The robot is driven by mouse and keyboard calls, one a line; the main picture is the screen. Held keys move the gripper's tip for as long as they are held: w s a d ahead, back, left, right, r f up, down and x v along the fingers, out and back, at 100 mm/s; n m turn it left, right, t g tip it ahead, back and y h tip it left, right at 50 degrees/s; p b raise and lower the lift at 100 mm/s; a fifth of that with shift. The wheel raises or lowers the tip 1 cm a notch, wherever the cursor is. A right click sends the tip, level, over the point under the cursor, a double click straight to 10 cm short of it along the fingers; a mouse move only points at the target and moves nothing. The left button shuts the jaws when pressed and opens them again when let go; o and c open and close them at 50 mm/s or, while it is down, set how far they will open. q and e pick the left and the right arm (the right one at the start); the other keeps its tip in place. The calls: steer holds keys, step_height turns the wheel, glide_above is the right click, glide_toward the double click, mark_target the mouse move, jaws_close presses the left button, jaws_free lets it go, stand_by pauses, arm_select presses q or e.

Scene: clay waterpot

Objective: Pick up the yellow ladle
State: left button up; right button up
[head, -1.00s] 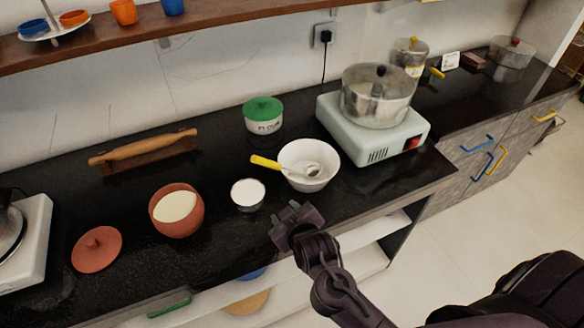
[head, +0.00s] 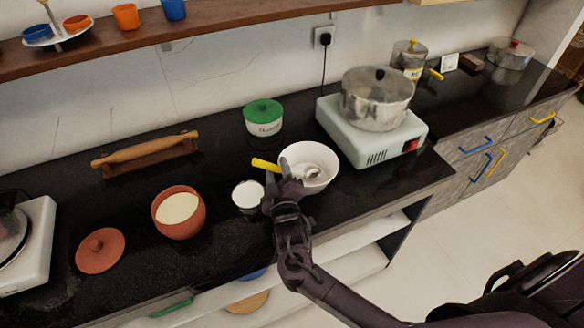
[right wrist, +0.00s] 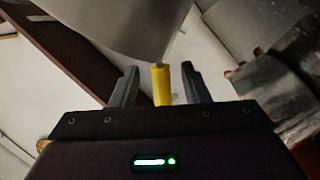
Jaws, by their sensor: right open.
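The ladle has a yellow handle (head: 265,164) that sticks out over the left rim of the white bowl (head: 322,181). Its metal scoop (head: 312,172) rests inside the bowl. My right gripper (head: 277,170) is open at the bowl's left front side, close to the handle. In the right wrist view the yellow handle (right wrist: 161,84) stands between the two spread fingers of the gripper (right wrist: 160,82), with a gap on each side. Part of the ladle is hidden behind my gripper in the head view. My left gripper is not in view.
A small white cup (head: 247,196) stands just left of my right gripper. A clay pot (head: 178,226) and its lid (head: 100,250) are farther left. A green-lidded jar (head: 263,118) stands behind, and a stove with a steel pot (head: 377,100) is at right.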

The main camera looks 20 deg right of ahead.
steer(key=shift+x, duration=0.8)
jaws_close()
steer(key=shift+s, duration=0.1)
step_height(320, 180, up, 20)
steer(key=shift+b, duration=0.35)
